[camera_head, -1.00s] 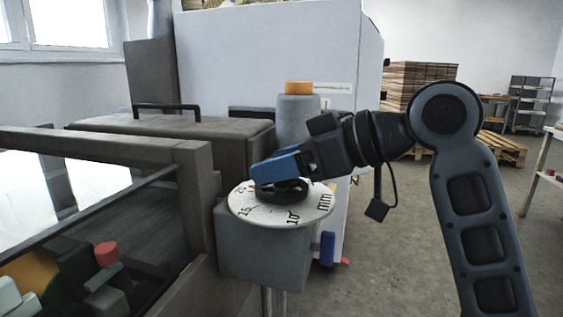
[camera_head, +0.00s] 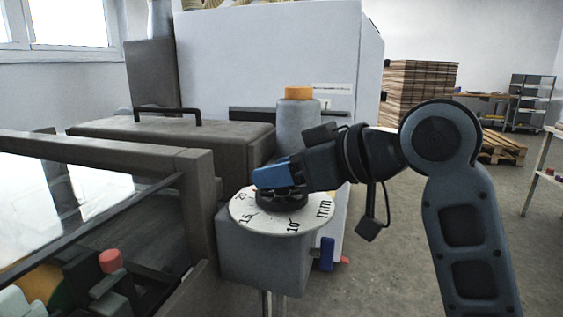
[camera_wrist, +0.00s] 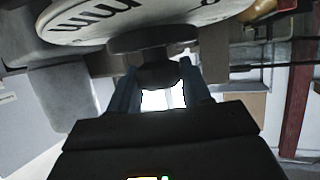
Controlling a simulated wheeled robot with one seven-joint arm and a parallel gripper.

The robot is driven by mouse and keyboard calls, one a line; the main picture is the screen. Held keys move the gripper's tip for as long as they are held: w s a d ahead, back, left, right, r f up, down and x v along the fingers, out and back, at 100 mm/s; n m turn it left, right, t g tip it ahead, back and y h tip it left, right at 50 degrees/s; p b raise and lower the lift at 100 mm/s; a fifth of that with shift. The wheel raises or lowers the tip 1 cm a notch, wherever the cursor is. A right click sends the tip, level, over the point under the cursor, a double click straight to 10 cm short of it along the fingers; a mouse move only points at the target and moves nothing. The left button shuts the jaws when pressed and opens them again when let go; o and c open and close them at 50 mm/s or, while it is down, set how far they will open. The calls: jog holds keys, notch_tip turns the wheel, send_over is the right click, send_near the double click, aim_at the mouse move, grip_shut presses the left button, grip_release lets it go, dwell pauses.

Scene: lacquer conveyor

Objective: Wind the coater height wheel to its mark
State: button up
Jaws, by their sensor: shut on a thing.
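The black height wheel (camera_head: 281,199) sits on a white round dial (camera_head: 262,217) marked 15, 10 and mm, on top of a grey housing (camera_head: 262,258). My gripper (camera_head: 268,178), with blue fingers, reaches in from the right and is shut on the wheel's knob. In the wrist view the dark knob (camera_wrist: 160,76) sits between the two fingers (camera_wrist: 158,88), with the dial (camera_wrist: 75,28) above it. The fingers cover part of the wheel and dial in the head view. I cannot make out the mark or pointer clearly.
A dark machine frame with a glass panel stands at the left, near a lidded box with a black handle (camera_head: 165,110). A grey cylinder with an orange cap (camera_head: 298,93) rises close behind my gripper. Open floor (camera_head: 400,230) lies to the right.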

jog(key=m+t+h+p, duration=0.1)
jog(key=m, duration=0.1)
jog(key=m+t+h+p, duration=0.1)
jog(key=h+p, duration=0.1)
jog(key=m+t+h+p, duration=0.1)
jog(key=m+h+p, duration=0.1)
jog(key=shift+s+a+r+m+t, duration=0.1)
jog(key=shift+a+r+m+t, duration=0.05)
jog(key=shift+r+m+t, duration=0.15)
jog(key=m+t+h+p, duration=0.1)
jog(key=m+h+p, duration=0.3)
jog(key=h, duration=0.1)
jog(key=shift+f+p, duration=0.1)
jog(key=shift+p, duration=0.2)
jog(key=m+h+p, duration=0.1)
jog(key=m+h, duration=0.4)
jog(key=shift+f+g+h, duration=0.15)
jog(key=shift+g+h, duration=0.25)
jog(key=m+g+h, duration=0.2)
jog(key=m+h, duration=0.1)
jog(key=m, duration=0.1)
jog(key=shift+f+g+h, duration=0.1)
jog(key=shift+g+h, duration=0.3)
jog(key=shift+m, duration=0.3)
jog(key=o, duration=1)
jog(key=shift+h, duration=0.3)
